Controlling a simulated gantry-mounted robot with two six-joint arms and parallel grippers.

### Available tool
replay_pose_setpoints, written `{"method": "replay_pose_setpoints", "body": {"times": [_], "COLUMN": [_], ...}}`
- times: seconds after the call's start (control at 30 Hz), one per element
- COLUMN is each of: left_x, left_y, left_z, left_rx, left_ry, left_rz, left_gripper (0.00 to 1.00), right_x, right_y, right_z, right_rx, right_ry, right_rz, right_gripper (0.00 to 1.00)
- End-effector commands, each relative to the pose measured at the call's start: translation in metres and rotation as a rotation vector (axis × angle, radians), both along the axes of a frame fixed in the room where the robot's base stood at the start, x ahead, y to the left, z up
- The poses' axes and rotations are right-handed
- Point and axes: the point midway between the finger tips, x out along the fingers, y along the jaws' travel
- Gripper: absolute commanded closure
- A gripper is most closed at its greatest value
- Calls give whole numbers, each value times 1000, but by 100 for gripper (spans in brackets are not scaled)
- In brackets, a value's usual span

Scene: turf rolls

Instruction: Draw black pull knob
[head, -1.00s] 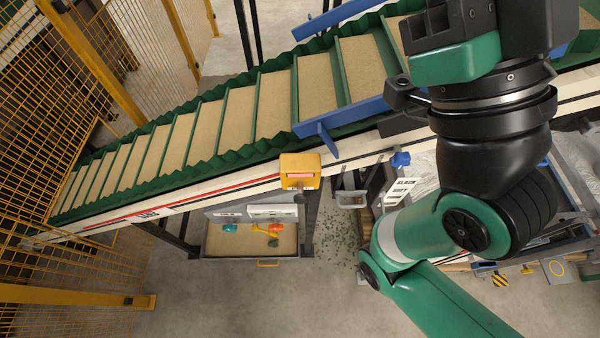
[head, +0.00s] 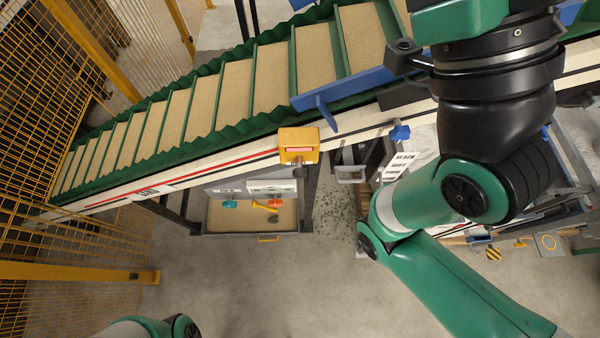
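A green cleated conveyor (head: 230,92) with tan strips runs diagonally. A yellow box (head: 298,141) with a pink-red face hangs on its side. Below is a drawer (head: 240,228) with coloured items. Yellow mesh fencing (head: 50,130) stands left. The floor at lower centre is clear.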

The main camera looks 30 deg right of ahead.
Motion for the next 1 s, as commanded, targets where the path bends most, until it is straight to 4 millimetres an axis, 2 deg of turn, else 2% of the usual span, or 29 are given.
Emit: {"method": "replay_pose_setpoints", "body": {"times": [0.3, 0.43, 1.0], "left_x": [0, 0, 0], "left_y": [0, 0, 0], "left_z": [0, 0, 0], "left_rx": [0, 0, 0], "left_ry": [0, 0, 0], "left_rz": [0, 0, 0], "left_gripper": [50, 50, 50], "right_x": [0, 0, 0], "right_y": [0, 0, 0], "right_z": [0, 0, 0], "right_rx": [0, 0, 0], "right_ry": [0, 0, 0], "right_rz": [0, 0, 0], "right_gripper": [76, 99, 100]}}
